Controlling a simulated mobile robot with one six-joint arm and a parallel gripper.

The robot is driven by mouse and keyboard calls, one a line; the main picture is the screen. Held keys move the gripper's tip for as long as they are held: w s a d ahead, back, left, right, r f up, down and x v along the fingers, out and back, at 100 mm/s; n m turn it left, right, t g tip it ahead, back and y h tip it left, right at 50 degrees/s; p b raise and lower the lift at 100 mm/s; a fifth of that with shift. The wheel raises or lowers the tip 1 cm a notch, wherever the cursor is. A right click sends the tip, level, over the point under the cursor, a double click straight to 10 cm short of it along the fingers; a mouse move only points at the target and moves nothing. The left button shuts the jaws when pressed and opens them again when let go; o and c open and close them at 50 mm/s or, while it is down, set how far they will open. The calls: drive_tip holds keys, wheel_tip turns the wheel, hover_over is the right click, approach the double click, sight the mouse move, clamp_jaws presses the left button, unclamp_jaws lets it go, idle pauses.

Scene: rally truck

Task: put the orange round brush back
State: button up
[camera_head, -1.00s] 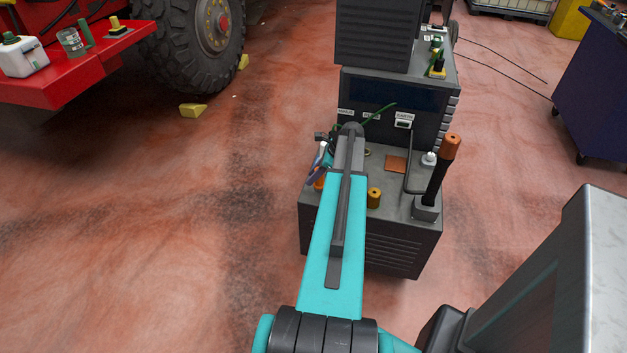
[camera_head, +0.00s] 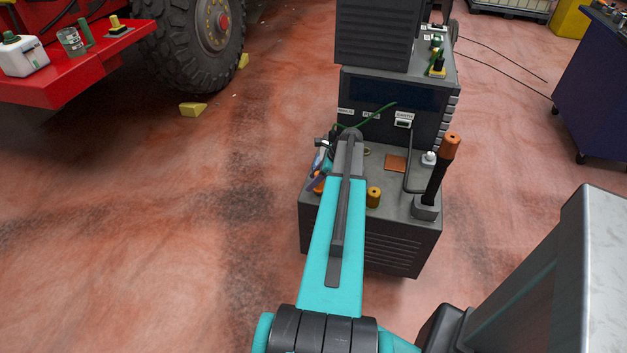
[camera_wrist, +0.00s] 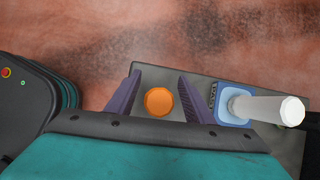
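An orange round thing (camera_wrist: 159,101), seen end-on as a disc, stands between the two purple fingers of my gripper (camera_wrist: 160,78) in the wrist view. I take it for the orange round brush, but its lower part is hidden. Narrow gaps show on both sides of it, so my gripper is open around it and not touching. In the head view my gripper (camera_head: 314,181) is at the left edge of the grey cart top, partly hidden by my arm. A bit of orange (camera_head: 319,186) shows beside the fingers there.
Right of the fingers, a white cylinder (camera_wrist: 268,109) stands in a blue labelled holder (camera_wrist: 228,101). The cart (camera_head: 385,240) also carries a yellow-orange cylinder (camera_head: 374,197), a black copper-topped rod (camera_head: 437,180) and a small white bottle (camera_head: 429,158).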

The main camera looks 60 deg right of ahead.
drive_tip(key=b+v, duration=0.1)
drive_tip(key=v, duration=1.1)
drive_tip(key=shift+r, duration=0.1)
drive_tip(key=shift+w, duration=0.15)
idle(0.7)
